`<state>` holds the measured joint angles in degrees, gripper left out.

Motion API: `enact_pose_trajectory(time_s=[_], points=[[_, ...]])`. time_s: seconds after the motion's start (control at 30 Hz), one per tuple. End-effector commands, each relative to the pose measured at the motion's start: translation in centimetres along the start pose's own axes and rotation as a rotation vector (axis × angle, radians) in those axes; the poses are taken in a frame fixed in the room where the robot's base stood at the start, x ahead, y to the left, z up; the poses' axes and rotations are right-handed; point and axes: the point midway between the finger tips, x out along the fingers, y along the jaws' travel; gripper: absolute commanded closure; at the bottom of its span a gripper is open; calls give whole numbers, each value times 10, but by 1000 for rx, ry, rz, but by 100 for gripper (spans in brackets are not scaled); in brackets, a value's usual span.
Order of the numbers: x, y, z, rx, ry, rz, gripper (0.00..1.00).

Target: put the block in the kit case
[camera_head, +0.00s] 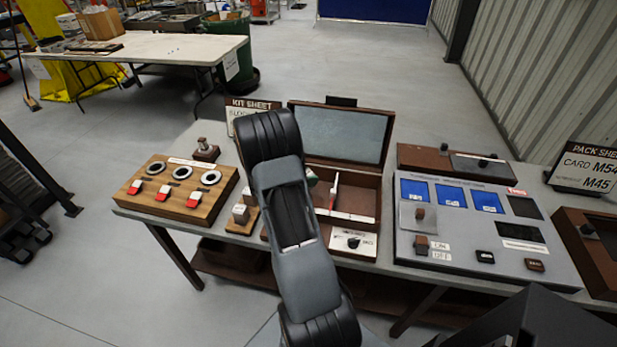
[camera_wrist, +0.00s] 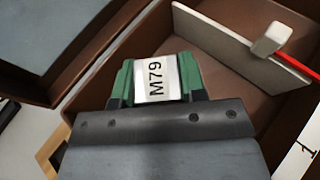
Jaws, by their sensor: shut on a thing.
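My gripper (camera_wrist: 157,101) is shut on a green block (camera_wrist: 187,72) with a white label reading M79. In the head view my arm hides most of the gripper, and only a sliver of green block (camera_head: 311,176) shows beside it. The kit case (camera_head: 362,192) is a brown box with its lid (camera_head: 340,135) open at the back. In the wrist view the block is over the left part of the case (camera_wrist: 228,88); its height above the floor is hard to tell. A pale divider (camera_wrist: 235,50) stands in the case, with a red-and-white tool (camera_wrist: 270,40) by it.
A wooden tray (camera_head: 165,205) with rings and red-marked pieces lies left of the case. A grey panel (camera_head: 455,245) with blue cards is to the right. A kit sheet sign (camera_head: 240,107) stands behind. The raised lid bounds the back.

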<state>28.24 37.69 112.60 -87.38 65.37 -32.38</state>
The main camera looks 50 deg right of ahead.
Motion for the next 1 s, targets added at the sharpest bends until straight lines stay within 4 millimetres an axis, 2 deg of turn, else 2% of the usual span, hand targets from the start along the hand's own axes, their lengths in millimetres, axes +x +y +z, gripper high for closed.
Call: enact_pose_trajectory(time_s=[0.53,0.57,0.8,1.0], points=[[4,0,-10,1,-1,0,92],[4,0,-11,0,0,0,61],[4,0,-11,0,0,0,38],[4,0,-11,0,0,0,36]])
